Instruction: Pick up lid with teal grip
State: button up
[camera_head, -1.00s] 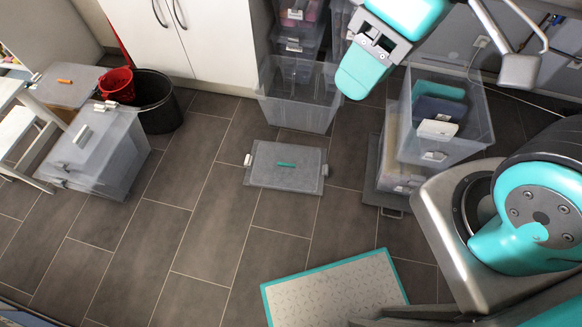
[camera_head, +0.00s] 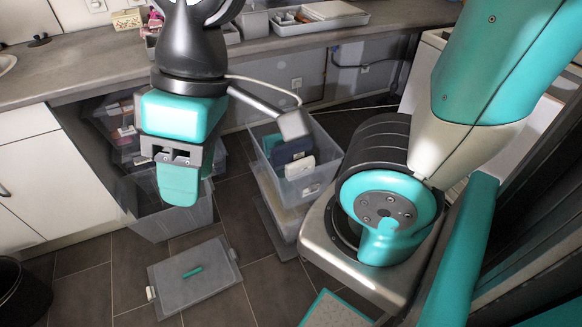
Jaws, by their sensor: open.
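The grey translucent lid (camera_head: 212,284) lies flat on the dark tiled floor, low in the view and left of centre. A short teal grip (camera_head: 192,272) sits on its top. My gripper (camera_head: 179,182) hangs above and beyond the lid in the picture, apart from it, open and with nothing seen in it. Its teal end points down in front of a clear bin. The exact gap between its fingers is hard to see from here.
A clear empty bin (camera_head: 155,222) stands behind the lid. Right of it, stacked clear bins (camera_head: 318,172) hold blue and white items. A black bucket (camera_head: 22,295) stands at the lower left. The grey counter (camera_head: 75,70) runs along the back. Floor around the lid is partly clear.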

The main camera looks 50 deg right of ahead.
aim_at(187, 278)
jog(key=u, duration=1.45)
jog(key=i, duration=2.15)
jog(key=z, duration=3)
